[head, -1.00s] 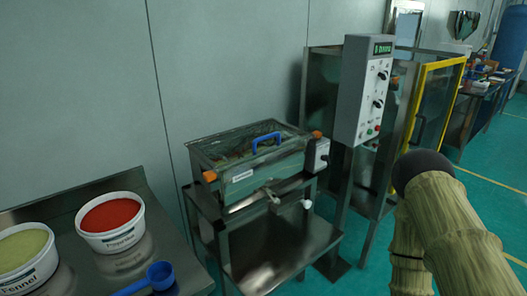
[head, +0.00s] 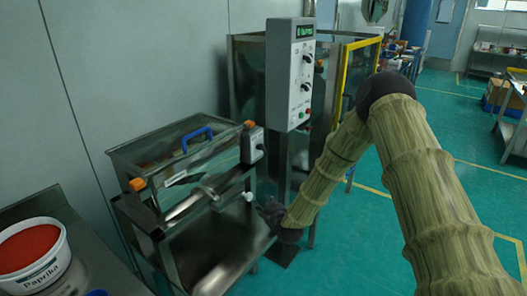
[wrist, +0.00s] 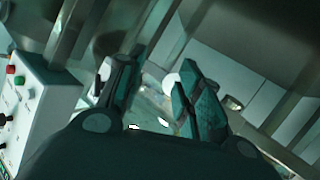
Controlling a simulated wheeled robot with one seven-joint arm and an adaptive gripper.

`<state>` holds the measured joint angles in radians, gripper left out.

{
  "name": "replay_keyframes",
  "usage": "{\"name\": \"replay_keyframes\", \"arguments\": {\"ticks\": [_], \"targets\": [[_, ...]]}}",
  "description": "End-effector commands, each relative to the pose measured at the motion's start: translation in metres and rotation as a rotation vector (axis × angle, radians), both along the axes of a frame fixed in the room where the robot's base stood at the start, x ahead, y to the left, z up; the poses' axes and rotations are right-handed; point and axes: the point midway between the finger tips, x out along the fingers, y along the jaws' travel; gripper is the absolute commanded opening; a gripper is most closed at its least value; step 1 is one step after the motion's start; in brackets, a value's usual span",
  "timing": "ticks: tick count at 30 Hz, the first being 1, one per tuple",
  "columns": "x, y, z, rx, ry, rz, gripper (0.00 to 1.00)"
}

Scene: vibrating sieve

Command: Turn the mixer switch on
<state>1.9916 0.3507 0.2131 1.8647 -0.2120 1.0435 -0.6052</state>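A grey control panel (head: 290,75) with a green display, dark knobs and small red and green buttons stands upright on a post. It also shows at the left of the wrist view (wrist: 38,112). A small grey switch box (head: 252,146) sits on the right end of the glass-topped metal machine (head: 165,172). I cannot tell which control is the mixer switch. My gripper (wrist: 155,88) is open and empty, its two fingers apart. In the head view it is low, right of the machine and below the panel, touching neither as far as I see.
A white tub of red Paprika (head: 38,262) stands on a metal table at lower left. A yellow-framed guard (head: 349,75) is behind the panel. Green floor is open at right.

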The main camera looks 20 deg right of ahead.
Motion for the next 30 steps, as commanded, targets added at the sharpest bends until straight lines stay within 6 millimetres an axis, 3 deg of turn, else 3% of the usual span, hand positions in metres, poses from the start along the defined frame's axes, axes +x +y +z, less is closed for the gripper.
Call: {"name": "replay_keyframes", "arguments": {"ticks": [1,3,6,9,17,30], "targets": [[0.026,-0.012,0.029,-0.022,-0.078,-0.012,0.35],[0.052,-0.027,0.064,-0.057,-0.166,-0.026,0.35],[0.076,-0.042,0.101,-0.094,-0.255,-0.043,0.35],[0.089,-0.052,0.124,-0.117,-0.304,-0.054,0.35],[0.110,-0.056,0.134,-0.129,-0.327,-0.061,0.35],[0.177,-0.055,0.133,-0.127,-0.325,-0.060,0.35]]}}
